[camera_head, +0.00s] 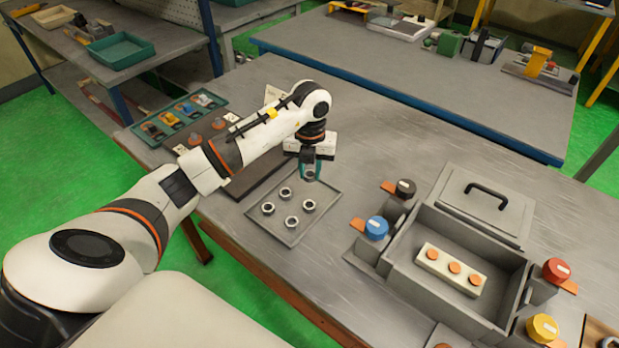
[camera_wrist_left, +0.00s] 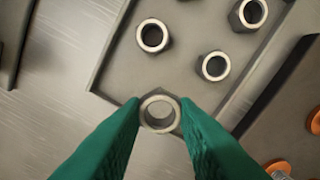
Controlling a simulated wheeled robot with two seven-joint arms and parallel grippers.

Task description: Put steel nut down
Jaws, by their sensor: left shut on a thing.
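My left gripper (camera_head: 310,176) points down above the far edge of the shallow grey tray (camera_head: 268,228). Its green fingertips, seen in the left wrist view (camera_wrist_left: 160,115), are shut on a steel nut (camera_wrist_left: 160,101). In that view the held nut overlaps the tray's rim; its height above it cannot be told. Several more steel nuts lie apart on the tray, among them one near its middle (camera_head: 285,192) and one nearer the front (camera_head: 291,221). The left wrist view shows three of these. My right gripper is out of view.
A grey box (camera_head: 405,262) with a white block and orange discs stands to the right, with coloured knobs around it. Its handled lid (camera_head: 485,205) lies behind. A green parts tray (camera_head: 178,118) is at the back left. Bare table separates the nut tray and box.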

